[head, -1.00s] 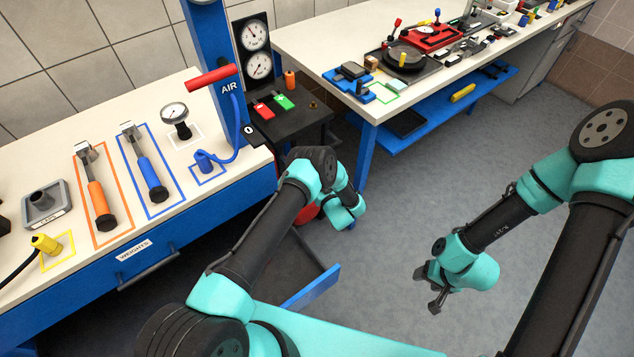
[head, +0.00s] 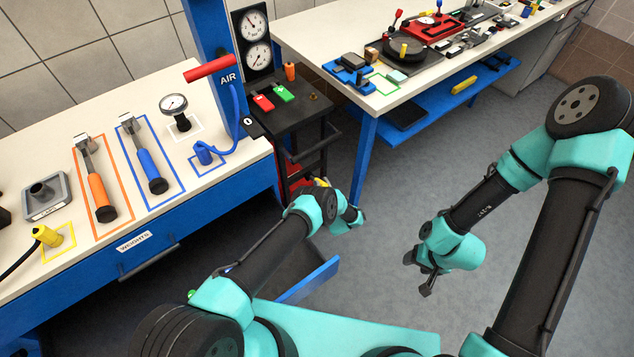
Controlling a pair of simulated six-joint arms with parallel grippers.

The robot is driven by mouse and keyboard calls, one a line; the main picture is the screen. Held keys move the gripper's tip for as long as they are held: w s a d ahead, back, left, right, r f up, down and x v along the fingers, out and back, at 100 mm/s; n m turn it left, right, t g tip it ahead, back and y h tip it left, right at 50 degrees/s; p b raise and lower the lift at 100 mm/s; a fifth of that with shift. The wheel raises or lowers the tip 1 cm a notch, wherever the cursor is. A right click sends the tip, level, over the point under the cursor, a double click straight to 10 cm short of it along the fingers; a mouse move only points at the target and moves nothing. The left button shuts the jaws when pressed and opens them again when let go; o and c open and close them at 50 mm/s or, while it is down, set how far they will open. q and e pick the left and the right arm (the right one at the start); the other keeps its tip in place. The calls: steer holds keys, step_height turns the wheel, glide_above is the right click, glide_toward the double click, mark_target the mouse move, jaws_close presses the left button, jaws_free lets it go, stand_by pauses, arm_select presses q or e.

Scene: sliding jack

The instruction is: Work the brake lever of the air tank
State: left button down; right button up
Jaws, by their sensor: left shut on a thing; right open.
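The red air tank (head: 301,181) shows only in part, low under the black cart, behind my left wrist. A small yellow piece (head: 322,182) shows just above that wrist; I cannot tell if it belongs to the brake lever. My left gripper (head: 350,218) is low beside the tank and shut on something. Its fingertips and what they hold are hidden by my own wrist, so the brake lever is not clearly seen. My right gripper (head: 418,274) is open and empty above the floor, well to the right of the tank.
The black cart (head: 292,118) carries red and green switches. The blue air post (head: 215,60) and white bench (head: 75,255) stand left. An open blue-edged drawer (head: 308,281) lies below my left arm. A second bench (head: 320,35) stands behind. The floor at right is clear.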

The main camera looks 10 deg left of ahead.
arm_select(q)
steer(key=shift+f, duration=0.1)
stand_by(0.3)
steer(key=c, duration=0.8)
jaws_free()
